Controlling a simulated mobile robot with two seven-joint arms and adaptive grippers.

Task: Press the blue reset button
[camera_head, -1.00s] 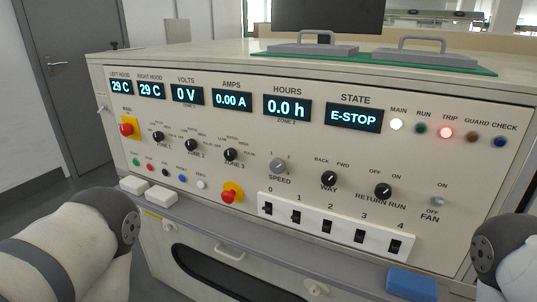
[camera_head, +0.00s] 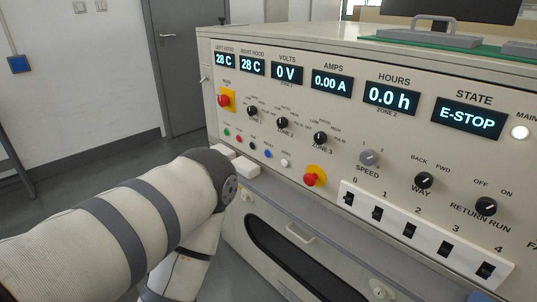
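The blue reset button (camera_head: 267,154) is a small round button in the row at the lower left of the control panel (camera_head: 330,150). It sits between a black button (camera_head: 252,146) and a white button (camera_head: 285,163). Nothing covers it. My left arm (camera_head: 150,215) comes in from the left, and its dark rounded joint is below and left of the button row, in front of the panel. The state display (camera_head: 468,116) reads E-STOP.
A red emergency knob (camera_head: 312,178) on a yellow base is right of the button row; a red knob on a yellow plate (camera_head: 226,99) is above it. A switch strip (camera_head: 425,228) is at lower right. Open floor lies left.

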